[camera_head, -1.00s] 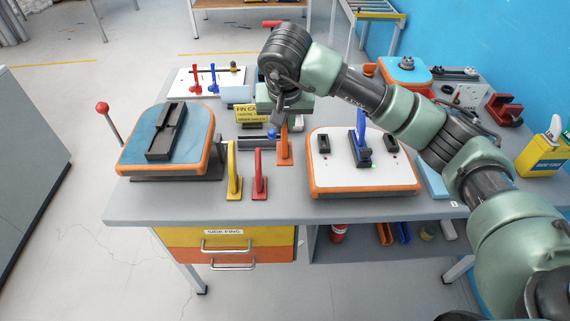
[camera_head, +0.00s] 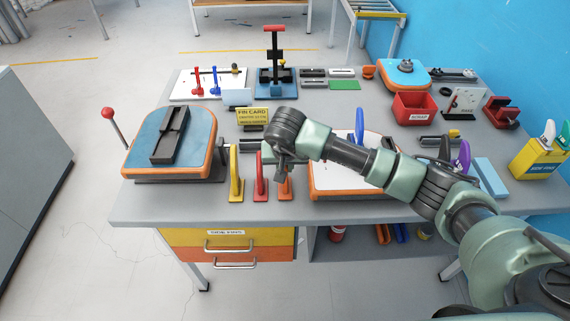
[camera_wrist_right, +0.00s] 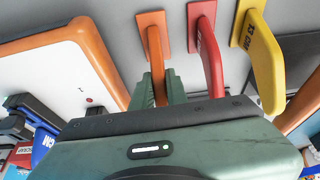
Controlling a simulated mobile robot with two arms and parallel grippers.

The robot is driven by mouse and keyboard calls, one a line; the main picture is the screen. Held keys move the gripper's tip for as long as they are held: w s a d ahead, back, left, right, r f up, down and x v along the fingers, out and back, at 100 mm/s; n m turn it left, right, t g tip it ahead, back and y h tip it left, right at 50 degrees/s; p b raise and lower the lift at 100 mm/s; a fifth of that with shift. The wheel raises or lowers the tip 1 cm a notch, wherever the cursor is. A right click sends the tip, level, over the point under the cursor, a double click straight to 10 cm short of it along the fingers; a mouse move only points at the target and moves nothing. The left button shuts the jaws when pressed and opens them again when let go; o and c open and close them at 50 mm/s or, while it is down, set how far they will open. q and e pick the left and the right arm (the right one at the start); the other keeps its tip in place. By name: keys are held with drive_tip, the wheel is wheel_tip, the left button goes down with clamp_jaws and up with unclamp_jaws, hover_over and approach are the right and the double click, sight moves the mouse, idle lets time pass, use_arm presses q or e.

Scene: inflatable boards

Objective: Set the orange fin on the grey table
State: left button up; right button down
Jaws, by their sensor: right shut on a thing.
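The orange fin (camera_head: 285,189) is upright on its flat base at the front of the grey table (camera_head: 330,212), just right of the red fin (camera_head: 260,180). My right gripper (camera_head: 284,172) is above it, shut on its upper part. The wrist view shows the orange fin (camera_wrist_right: 154,45) between the green fingers (camera_wrist_right: 160,88), its base level with the red fin's base (camera_wrist_right: 201,12). I cannot tell whether the base fully touches the table. My left gripper is out of view.
A yellow fin (camera_head: 235,175) stands left of the red one. The white board with orange rim (camera_head: 320,180) lies close on the right, partly behind my arm. A blue board (camera_head: 200,130) is at the left. A yellow fin card (camera_head: 252,116) stands behind.

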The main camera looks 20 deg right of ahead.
drive_tip(key=shift+f, duration=0.15)
drive_tip(key=c, duration=1.4)
unclamp_jaws()
drive_tip(key=shift+r, duration=0.3)
drive_tip(key=shift+s+r, duration=0.15)
drive_tip(key=shift+r, duration=0.2)
drive_tip(key=b+v, duration=0.2)
drive_tip(key=v, duration=0.9)
drive_tip(key=shift+a, duration=0.1)
